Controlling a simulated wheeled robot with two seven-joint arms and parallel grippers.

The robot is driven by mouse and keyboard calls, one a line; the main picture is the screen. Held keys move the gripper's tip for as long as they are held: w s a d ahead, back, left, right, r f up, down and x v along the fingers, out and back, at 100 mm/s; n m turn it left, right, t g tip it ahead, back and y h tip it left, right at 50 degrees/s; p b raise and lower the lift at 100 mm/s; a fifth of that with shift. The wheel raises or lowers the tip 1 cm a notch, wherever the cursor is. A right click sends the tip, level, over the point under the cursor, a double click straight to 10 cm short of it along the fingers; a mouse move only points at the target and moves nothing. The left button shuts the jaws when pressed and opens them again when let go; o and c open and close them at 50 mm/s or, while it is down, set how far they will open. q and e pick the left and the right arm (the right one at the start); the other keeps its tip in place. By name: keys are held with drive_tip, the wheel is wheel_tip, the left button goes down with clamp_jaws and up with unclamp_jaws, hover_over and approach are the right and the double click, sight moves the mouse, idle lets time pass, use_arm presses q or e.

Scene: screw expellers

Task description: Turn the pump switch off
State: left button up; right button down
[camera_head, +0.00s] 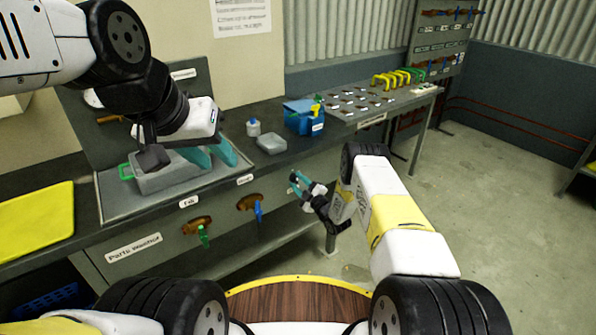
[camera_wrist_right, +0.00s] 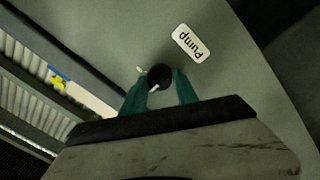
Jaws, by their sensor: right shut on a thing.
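The pump switch (camera_wrist_right: 158,76) is a round black knob with a small pale lever, below the "Pump" label (camera_wrist_right: 192,43) in the right wrist view. My right gripper (camera_wrist_right: 160,90) has its teal fingers on either side of the switch and is shut on it. In the head view my right gripper (camera_head: 299,185) is at the right part of the bench's front panel, and the switch is hidden there. My left gripper (camera_head: 211,156) is open over the sink area, its teal fingers apart and near a grey tray (camera_head: 165,178).
The bench front has a green-handled valve (camera_head: 203,235) and a blue-handled valve (camera_head: 259,211). A yellow mat (camera_head: 36,220) lies on the left. A blue box (camera_head: 300,117), a small white bottle (camera_head: 253,127) and a grey block (camera_head: 271,145) stand on the bench. The floor at right is clear.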

drive_tip(key=shift+s+f, duration=0.1)
drive_tip(key=shift+f, duration=0.1)
idle(0.3)
drive_tip(key=c, duration=1)
unclamp_jaws()
drive_tip(key=shift+r, duration=0.1)
drive_tip(key=shift+o, duration=0.2)
drive_tip(key=v, duration=0.7)
drive_tip(key=shift+s+d, duration=0.25)
drive_tip(key=shift+s, duration=0.05)
